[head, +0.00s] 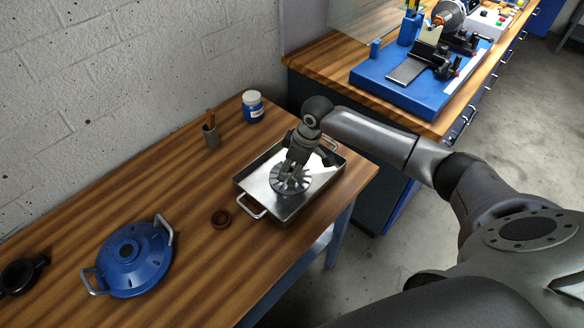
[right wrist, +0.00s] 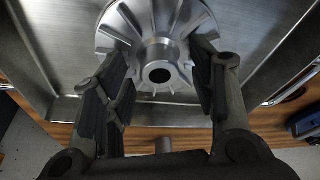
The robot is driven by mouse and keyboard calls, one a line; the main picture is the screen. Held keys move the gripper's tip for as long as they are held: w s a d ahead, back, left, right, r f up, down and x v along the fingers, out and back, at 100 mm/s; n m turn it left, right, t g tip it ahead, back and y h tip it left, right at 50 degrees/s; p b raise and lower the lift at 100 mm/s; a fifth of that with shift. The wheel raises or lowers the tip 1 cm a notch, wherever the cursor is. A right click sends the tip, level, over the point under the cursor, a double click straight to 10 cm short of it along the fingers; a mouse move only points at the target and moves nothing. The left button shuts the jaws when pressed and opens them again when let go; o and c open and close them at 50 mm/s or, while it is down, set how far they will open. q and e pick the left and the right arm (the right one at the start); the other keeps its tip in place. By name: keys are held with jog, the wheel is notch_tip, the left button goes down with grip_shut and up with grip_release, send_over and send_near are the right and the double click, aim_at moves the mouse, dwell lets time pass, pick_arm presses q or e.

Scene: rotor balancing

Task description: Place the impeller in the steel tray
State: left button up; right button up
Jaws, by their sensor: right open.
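The silver impeller (head: 290,181) lies inside the steel tray (head: 271,207), over the tray's floor, with its hub facing up. The tray stands on the wooden bench. My right gripper (head: 294,166) is above the impeller and partly covers it in the head view. In the right wrist view the impeller (right wrist: 158,40) is close ahead, and the open fingers of my right gripper (right wrist: 160,85) stand on either side of its hub, apart from it. The tray's wall (right wrist: 170,112) also shows there. My left gripper is not in view.
A blue-and-white jar (head: 253,106) and a cup with a brush (head: 210,135) stand near the wall. A blue balancing machine (head: 420,80) sits on the second bench.

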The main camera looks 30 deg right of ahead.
aim_at(303, 180)
jog(key=v, duration=1.2)
jog(key=shift+b, duration=0.4)
jog(key=shift+s+f, duration=0.1)
jog(key=shift+s, duration=0.05)
